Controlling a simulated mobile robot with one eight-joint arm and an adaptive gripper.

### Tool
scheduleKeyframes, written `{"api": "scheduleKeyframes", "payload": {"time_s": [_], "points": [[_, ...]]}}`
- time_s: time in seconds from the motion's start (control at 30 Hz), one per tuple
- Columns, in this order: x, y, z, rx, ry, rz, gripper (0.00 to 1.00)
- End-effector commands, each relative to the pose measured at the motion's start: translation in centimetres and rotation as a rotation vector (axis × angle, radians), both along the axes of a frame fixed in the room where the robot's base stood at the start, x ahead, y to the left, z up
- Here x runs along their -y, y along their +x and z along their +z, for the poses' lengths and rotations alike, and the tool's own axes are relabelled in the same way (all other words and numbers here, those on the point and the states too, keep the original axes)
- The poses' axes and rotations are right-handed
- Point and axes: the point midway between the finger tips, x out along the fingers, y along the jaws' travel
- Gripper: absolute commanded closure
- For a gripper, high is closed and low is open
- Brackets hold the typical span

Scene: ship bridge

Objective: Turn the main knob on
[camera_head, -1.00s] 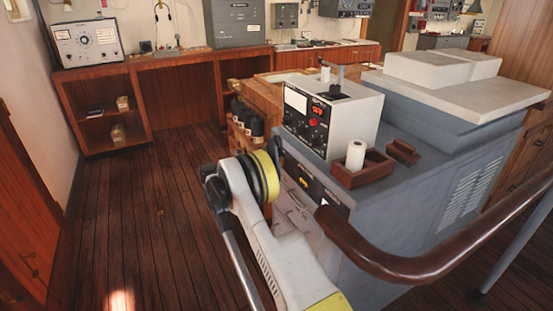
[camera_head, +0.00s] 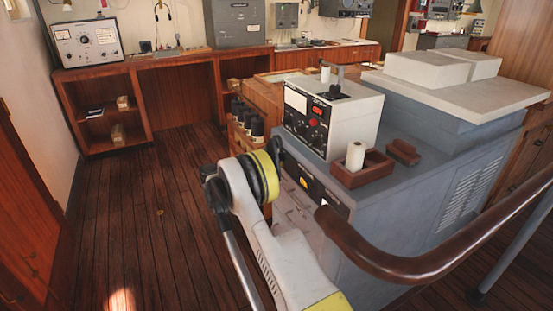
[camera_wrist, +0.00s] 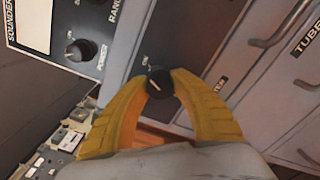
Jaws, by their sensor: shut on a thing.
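A round black knob (camera_wrist: 159,82) with a pale pointer mark sits on a dark panel (camera_wrist: 181,35) in the wrist view. An "ON" label is printed just beside it. My gripper (camera_wrist: 160,90) has its two yellow fingers shut on this knob, one fingertip on each side. In the head view my gripper is hidden behind my own arm, which reaches to the front of the grey console (camera_head: 440,190). The console's dark front panel (camera_head: 318,183) shows there, but I cannot make out the knob.
A second black knob marked "POWER" (camera_wrist: 80,50) is on the neighbouring sounder panel. A white instrument box (camera_head: 352,122) and a wooden tray (camera_head: 345,178) stand on the console. A curved wooden handrail (camera_head: 420,268) runs close on the right. Floor at left is clear.

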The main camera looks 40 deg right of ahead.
Motion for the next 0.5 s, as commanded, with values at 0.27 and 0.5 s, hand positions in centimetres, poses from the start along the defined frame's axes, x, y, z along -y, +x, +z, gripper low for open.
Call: {"api": "scheduleKeyframes", "payload": {"time_s": [0.27,0.5], "points": [[0.00,0.00,-0.01,0.090,-0.022,0.000,1.00],[0.00,0.01,-0.01,0.111,-0.027,0.000,1.00]]}}
